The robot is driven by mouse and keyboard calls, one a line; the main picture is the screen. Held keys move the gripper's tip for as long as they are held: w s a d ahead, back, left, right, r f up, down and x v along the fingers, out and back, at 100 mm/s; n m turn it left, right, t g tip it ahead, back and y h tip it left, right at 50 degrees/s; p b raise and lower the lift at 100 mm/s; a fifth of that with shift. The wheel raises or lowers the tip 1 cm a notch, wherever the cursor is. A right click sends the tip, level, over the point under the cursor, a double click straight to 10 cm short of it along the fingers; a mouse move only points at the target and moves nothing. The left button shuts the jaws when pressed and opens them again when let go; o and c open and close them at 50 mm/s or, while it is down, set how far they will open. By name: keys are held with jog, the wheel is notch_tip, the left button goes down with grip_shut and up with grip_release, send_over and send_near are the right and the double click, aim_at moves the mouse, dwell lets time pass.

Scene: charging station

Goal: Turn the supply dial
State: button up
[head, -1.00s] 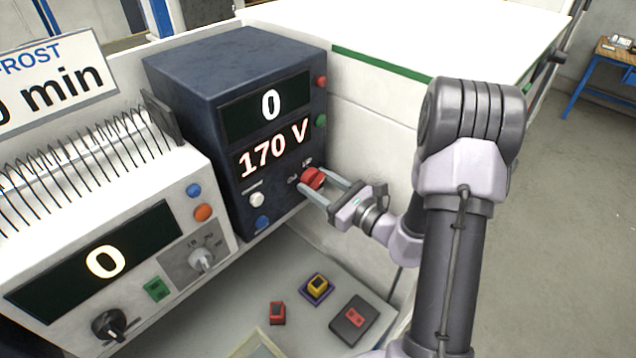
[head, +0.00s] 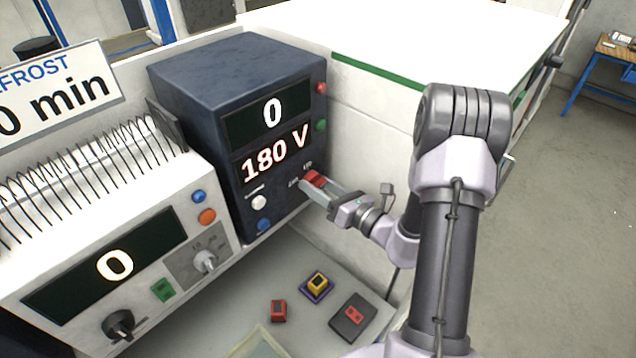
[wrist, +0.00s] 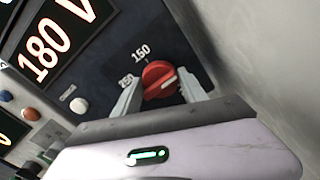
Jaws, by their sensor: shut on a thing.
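The supply is a dark blue box (head: 215,85) with two displays on its front. The upper display reads 0 and the lower display (head: 275,152) reads 180 V; this reading also shows in the wrist view (wrist: 55,42). The supply dial is a red knob (head: 313,180) at the lower right of that front. My gripper (head: 322,190) is shut on the dial, one finger on each side in the wrist view (wrist: 160,98).
A white unit (head: 185,225) with a display reading 0, knobs and buttons stands at the left. Red (head: 278,310), yellow (head: 318,284) and dark (head: 353,318) small items lie on the surface below. A pale wall panel (head: 370,110) stands right of the supply.

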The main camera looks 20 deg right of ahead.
jog(key=shift+m, duration=0.3)
jog(key=o, duration=1.4)
jog(key=shift+c, duration=0.2)
jog(key=v, duration=1.7)
jog(key=shift+s+b, duration=0.25)
jog(key=shift+b, duration=0.2)
jog(key=shift+d, duration=0.15)
